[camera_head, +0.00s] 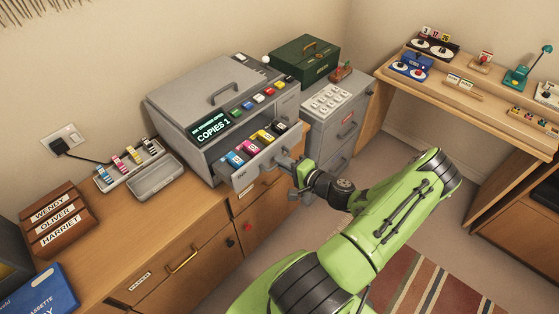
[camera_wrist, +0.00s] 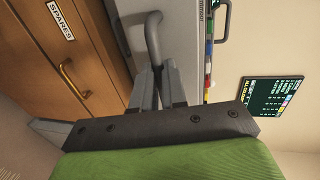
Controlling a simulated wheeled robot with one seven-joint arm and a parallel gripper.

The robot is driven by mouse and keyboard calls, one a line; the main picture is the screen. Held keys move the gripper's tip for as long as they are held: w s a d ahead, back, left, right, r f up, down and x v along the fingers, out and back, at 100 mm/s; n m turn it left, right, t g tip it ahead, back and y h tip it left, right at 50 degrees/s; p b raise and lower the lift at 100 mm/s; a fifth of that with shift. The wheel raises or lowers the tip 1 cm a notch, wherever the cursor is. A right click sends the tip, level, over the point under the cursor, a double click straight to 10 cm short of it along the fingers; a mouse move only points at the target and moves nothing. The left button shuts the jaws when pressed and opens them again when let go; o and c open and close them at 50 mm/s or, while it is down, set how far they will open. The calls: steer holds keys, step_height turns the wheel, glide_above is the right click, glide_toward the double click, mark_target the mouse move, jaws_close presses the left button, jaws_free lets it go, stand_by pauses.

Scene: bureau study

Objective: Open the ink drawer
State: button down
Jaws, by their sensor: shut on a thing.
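The grey copier (camera_head: 185,98) stands on the wooden cabinet, with a lit "COPIES" display. Its ink drawer (camera_head: 243,178) is out from the body, and several coloured cartridges (camera_head: 256,144) show inside it. My gripper (camera_head: 287,163) is at the right part of the drawer front, shut on the handle. In the wrist view the grey bar handle (camera_wrist: 152,38) runs down between my gripper's fingers (camera_wrist: 154,84). The fingertips partly hide the handle's lower end.
A cabinet drawer marked "SPARES" (camera_wrist: 60,22) lies below the ink drawer. A grey filing cabinet (camera_head: 338,130) stands close right of the copier. A tray of cartridges (camera_head: 130,162) lies to the left. Open floor lies in front, with a striped rug (camera_head: 430,290).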

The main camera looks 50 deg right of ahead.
steer(key=c, duration=1.2)
jaws_free()
steer(key=shift+o, duration=0.2)
steer(key=v, duration=1.5)
steer(key=shift+s, duration=0.3)
steer(key=shift+a+r, duration=0.1)
